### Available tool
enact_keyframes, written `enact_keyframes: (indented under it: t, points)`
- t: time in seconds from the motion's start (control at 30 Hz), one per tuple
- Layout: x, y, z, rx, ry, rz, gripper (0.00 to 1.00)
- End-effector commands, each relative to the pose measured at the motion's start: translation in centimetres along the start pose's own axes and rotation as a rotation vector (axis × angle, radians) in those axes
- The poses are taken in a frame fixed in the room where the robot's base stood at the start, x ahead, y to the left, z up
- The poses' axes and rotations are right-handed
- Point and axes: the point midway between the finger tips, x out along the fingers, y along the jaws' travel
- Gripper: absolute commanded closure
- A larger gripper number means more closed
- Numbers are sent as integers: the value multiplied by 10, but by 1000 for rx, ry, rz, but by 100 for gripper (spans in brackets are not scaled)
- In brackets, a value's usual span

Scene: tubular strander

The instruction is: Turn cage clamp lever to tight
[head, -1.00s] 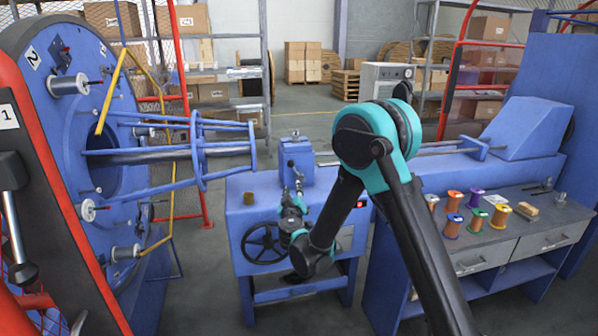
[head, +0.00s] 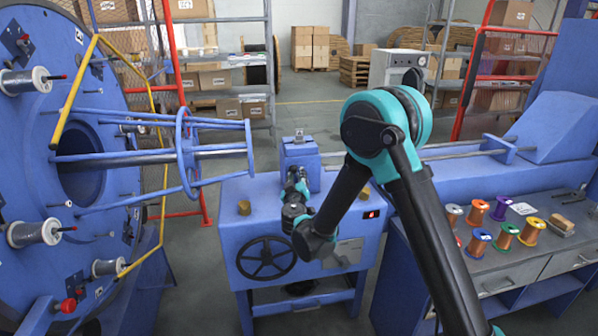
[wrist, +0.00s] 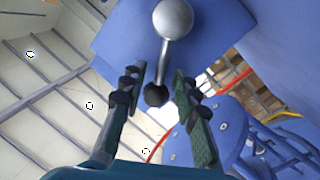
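The cage clamp lever (wrist: 162,62) shows in the wrist view as a thin rod with a shiny silver ball knob (wrist: 173,18) and a dark pivot end (wrist: 156,95). It stands against a blue housing. My gripper (wrist: 158,76) is open, with one dark finger on each side of the rod; I see gaps between the fingers and the rod. In the head view my gripper (head: 297,174) is in front of the blue clamp block (head: 299,151) on the machine stand. It hides most of the lever there.
The blue cage rods (head: 183,150) and large disc with spools (head: 35,232) stand to the left. The stand carries a black handwheel (head: 266,258) and brass knobs (head: 244,207). A bench with coloured spools (head: 507,236) is at right.

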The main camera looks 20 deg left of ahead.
Motion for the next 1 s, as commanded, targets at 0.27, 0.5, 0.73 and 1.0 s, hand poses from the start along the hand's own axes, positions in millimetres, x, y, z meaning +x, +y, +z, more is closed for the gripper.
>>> enact_keyframes:
  t: [0.27, 0.5, 0.73, 1.0]
  points:
    - [0, -1, 0, 0, 0, -1, 70]
    - [0, -1, 0, 0, 0, -1, 98]
    - [0, -1, -1, -1, 2, -2, 100]
    - [0, -2, -3, -4, 6, -4, 100]
